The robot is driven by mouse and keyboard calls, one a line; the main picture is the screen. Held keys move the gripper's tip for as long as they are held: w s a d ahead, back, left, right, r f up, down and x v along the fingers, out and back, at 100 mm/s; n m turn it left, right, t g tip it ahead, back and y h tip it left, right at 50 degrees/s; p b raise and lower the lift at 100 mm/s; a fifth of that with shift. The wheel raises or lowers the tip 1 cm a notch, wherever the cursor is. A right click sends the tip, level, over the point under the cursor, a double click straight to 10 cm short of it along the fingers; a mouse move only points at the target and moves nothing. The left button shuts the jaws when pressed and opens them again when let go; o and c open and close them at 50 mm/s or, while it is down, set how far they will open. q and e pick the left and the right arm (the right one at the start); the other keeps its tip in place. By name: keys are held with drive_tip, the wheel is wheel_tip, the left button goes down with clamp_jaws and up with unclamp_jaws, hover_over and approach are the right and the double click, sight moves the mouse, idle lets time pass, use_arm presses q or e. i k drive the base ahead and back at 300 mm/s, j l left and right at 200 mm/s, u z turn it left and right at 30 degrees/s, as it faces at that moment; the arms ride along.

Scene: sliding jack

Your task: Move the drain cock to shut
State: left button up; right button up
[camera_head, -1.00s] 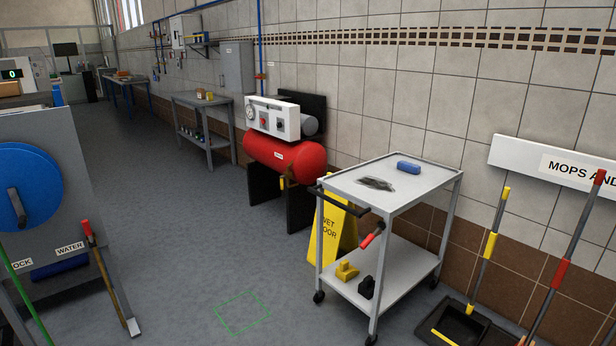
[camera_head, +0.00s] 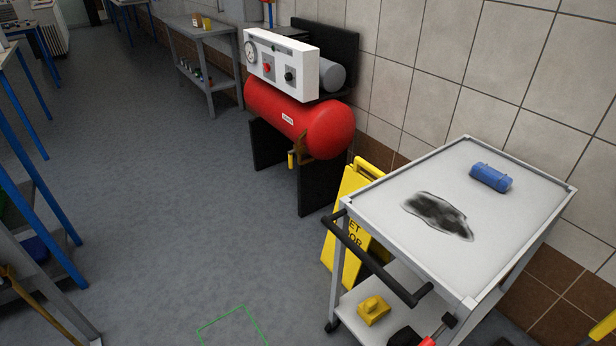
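The red air compressor tank (camera_head: 290,115) stands on black supports against the right wall, with a white control panel (camera_head: 275,63) on top. Under the tank's near end, a brass fitting (camera_head: 308,146) carries a small yellow handle (camera_head: 291,159) that hangs down; it looks like the drain cock. The handle is small, and I cannot tell whether it is open or shut.
The floor (camera_head: 170,200) to the left is clear.

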sight(290, 155)
drive_tip(key=i+l+u, duration=0.2)
drive_tip(key=i, duration=0.35)
drive_tip(key=i+j+z, duration=0.1)
drive_tip(key=i+j, duration=0.65)
